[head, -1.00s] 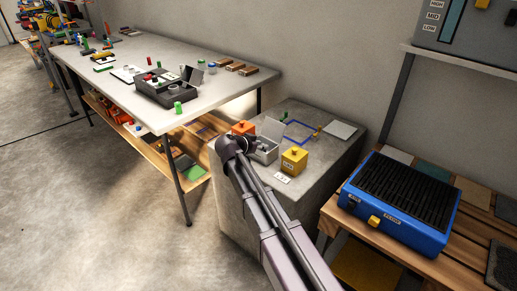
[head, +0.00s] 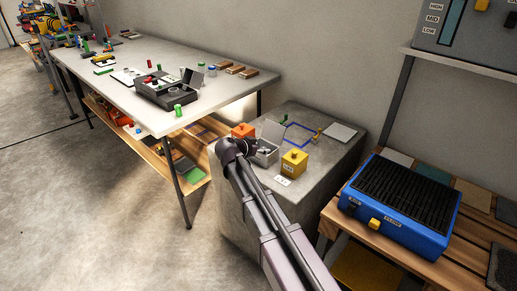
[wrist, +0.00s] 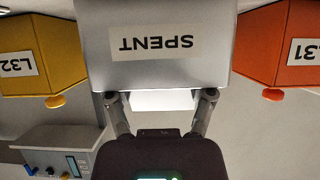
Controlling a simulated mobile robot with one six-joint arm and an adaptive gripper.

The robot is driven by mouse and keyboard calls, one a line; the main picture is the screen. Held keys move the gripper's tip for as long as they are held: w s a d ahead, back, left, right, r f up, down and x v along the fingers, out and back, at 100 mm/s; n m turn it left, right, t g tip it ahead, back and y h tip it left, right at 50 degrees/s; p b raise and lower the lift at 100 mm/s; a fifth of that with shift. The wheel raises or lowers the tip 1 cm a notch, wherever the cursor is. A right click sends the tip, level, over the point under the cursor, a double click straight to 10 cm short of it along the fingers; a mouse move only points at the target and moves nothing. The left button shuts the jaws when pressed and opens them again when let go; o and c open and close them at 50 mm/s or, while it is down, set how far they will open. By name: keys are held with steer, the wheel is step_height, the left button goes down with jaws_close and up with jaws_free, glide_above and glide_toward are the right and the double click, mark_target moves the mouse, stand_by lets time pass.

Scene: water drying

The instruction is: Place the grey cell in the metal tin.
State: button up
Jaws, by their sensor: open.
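The metal tin (head: 264,156), an open grey box with its lid (head: 273,131) raised, stands on the grey plinth. In the wrist view the picture is upside down and the tin's front (wrist: 160,70) fills the top middle, labelled SPENT. My gripper (wrist: 160,104) is open, its fingers spread close to the tin's upper edge. A pale panel, apparently the raised lid, shows between the fingers. In the head view my gripper (head: 248,147) is at the tin's left side and partly hides it. I cannot make out the grey cell; the tin's inside is too small to read.
An orange box (head: 243,130) and a yellow box (head: 294,162) flank the tin closely. A small white tag (head: 283,181) lies in front. A blue-outlined square (head: 299,134) is behind. A blue ribbed device (head: 400,205) stands on the wooden bench at right; a long white table (head: 130,75) is at left.

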steer(key=shift+r, duration=0.1)
steer(key=shift+s+r, duration=0.1)
steer(key=shift+r, duration=0.05)
steer(key=p+v, duration=0.6)
steer(key=v, duration=0.5)
steer(key=shift+s+a, duration=0.25)
steer(key=shift+r, duration=0.1)
